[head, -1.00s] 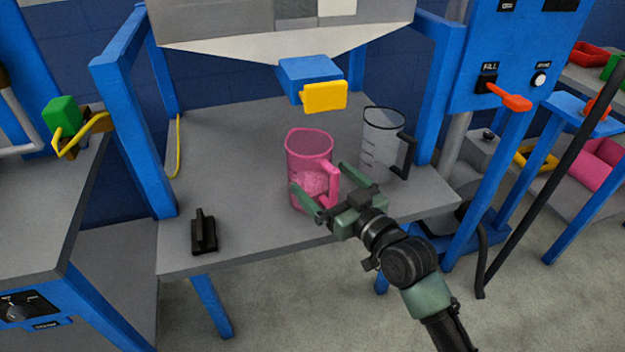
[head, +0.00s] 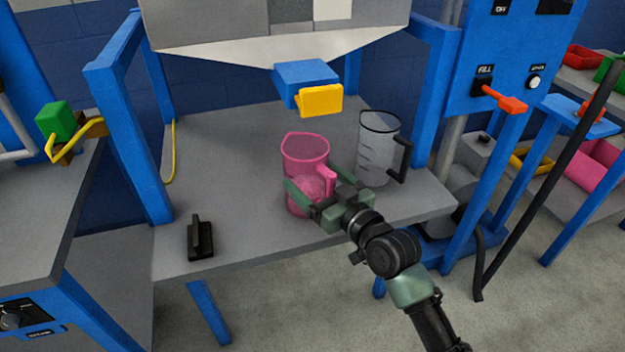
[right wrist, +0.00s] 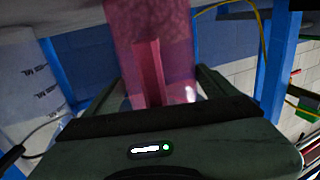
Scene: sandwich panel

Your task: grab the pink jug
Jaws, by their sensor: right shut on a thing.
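The pink jug (head: 304,152) stands on the grey shelf of the blue frame in the head view, its handle facing right. My right gripper (head: 318,196) is at the jug's lower front, with its fingers either side of the handle area, and is shut on the jug. In the right wrist view the pink jug (right wrist: 175,65) fills the space between the fingers, its handle facing the camera. The jug's lower part is partly hidden by the gripper. My left gripper is not in view.
A clear jug (head: 376,150) with a black handle stands right of the pink one. A yellow-fronted blue spout (head: 318,100) hangs above. A black handled item (head: 200,238) lies at the shelf's front left. The grey shelf (head: 235,165) is clear left of the jug.

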